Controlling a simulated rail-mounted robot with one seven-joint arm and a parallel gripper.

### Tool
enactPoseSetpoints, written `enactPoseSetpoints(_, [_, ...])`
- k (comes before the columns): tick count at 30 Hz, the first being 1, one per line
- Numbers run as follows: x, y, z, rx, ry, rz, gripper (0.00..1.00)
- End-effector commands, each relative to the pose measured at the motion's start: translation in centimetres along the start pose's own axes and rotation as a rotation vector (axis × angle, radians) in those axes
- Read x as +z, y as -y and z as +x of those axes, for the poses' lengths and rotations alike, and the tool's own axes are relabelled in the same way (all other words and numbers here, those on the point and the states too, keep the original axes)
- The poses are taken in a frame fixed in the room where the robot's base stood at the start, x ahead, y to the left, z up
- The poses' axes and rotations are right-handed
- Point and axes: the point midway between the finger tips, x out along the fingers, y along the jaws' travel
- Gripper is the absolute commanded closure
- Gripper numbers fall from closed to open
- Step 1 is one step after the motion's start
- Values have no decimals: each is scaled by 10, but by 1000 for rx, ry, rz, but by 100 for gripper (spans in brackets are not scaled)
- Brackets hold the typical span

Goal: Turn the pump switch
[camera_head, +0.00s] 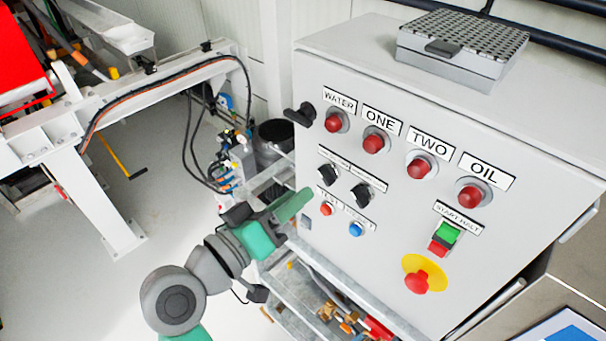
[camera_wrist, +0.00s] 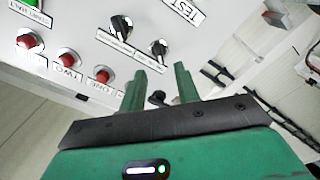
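Two black rotary switches, the left one (camera_head: 327,174) and the right one (camera_head: 361,193), sit on the grey panel's (camera_head: 390,215) sloped face under a label too small to read. Which is the pump switch I cannot tell. Both also show in the wrist view, one larger (camera_wrist: 121,27) and one smaller (camera_wrist: 158,48). My green gripper (camera_head: 297,203) is at the panel's lower left, below and left of the switches. In the wrist view its two fingers (camera_wrist: 160,84) are apart with nothing held between them; the switches lie beyond the fingertips, apparently untouched.
Red lamps (camera_head: 373,144) line the panel's top row. A red button (camera_head: 326,209), a blue button (camera_head: 356,230), a green-red start/halt switch (camera_head: 444,238) and an emergency stop (camera_head: 416,281) are nearby. A black handle (camera_head: 300,114) juts from the left edge. A perforated box (camera_head: 462,45) sits on top.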

Motion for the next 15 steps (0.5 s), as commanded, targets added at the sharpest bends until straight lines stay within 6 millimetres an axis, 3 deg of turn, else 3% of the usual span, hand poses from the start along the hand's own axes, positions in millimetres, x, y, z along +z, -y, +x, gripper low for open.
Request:
enactPoseSetpoints(3, [-1, -2, 25, 1, 3, 1, 68])
enactPoseSetpoints(9, [-1, -2, 56, 0, 1, 3, 68])
enactPoseSetpoints(15, [0, -1, 64, -1, 0, 4, 68])
